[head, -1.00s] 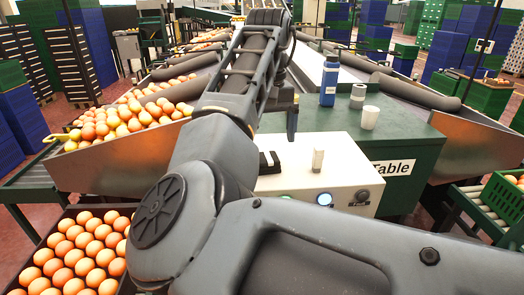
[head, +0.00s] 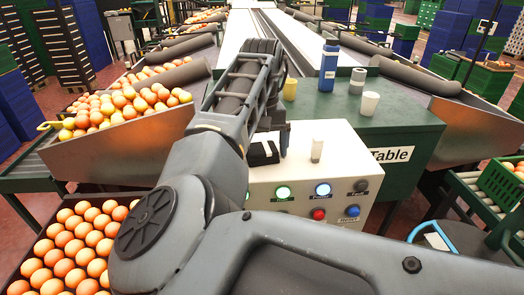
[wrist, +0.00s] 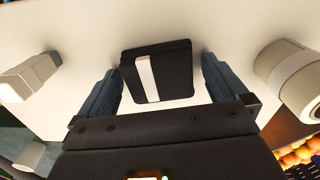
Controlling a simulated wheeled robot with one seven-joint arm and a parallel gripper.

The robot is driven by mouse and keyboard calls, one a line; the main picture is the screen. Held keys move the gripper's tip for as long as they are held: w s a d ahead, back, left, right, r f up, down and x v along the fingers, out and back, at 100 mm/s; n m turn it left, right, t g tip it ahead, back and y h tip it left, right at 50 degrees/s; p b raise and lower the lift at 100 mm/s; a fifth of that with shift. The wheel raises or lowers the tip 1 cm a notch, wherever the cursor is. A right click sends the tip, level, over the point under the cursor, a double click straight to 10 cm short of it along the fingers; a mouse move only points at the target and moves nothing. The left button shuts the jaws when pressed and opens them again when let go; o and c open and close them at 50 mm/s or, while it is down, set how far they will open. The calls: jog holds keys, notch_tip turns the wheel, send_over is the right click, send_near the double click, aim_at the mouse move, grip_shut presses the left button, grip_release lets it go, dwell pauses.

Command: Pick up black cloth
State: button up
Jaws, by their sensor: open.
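The black cloth (wrist: 178,78) is a folded black square with a white stripe. In the wrist view it lies on the white top of the control box, between the two fingers of my gripper (wrist: 160,88). The fingers are apart, with a gap on each side of the cloth. In the head view the cloth (head: 262,151) shows on the left part of the box top, partly hidden by my gripper (head: 270,142), which is over it and mostly hidden behind my arm.
A small white block (head: 317,150) stands right of the cloth. The control box (head: 290,172) has buttons on its front. Behind, on the green table (head: 405,135), stand a blue bottle (head: 328,72), a white cup (head: 369,104) and a yellow cup (head: 290,89).

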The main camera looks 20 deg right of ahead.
aim_at(265, 147)
jog(key=shift+c, duration=0.4)
jog(key=c, duration=0.8)
jog(key=shift+r, duration=0.1)
jog(key=shift+r, duration=0.6)
jog(key=r, duration=0.1)
jog(key=r+b, duration=0.1)
jog(key=shift+s+d+r, duration=0.1)
jog(key=shift+d+r, duration=0.2)
jog(key=shift+r, duration=0.1)
jog(key=s+d+r, duration=0.5)
jog(key=d+r, duration=0.1)
jog(key=d, duration=0.3)
jog(key=shift+s+d+r, duration=0.25)
jog(key=shift+s+r, duration=0.1)
jog(key=shift+r, duration=0.05)
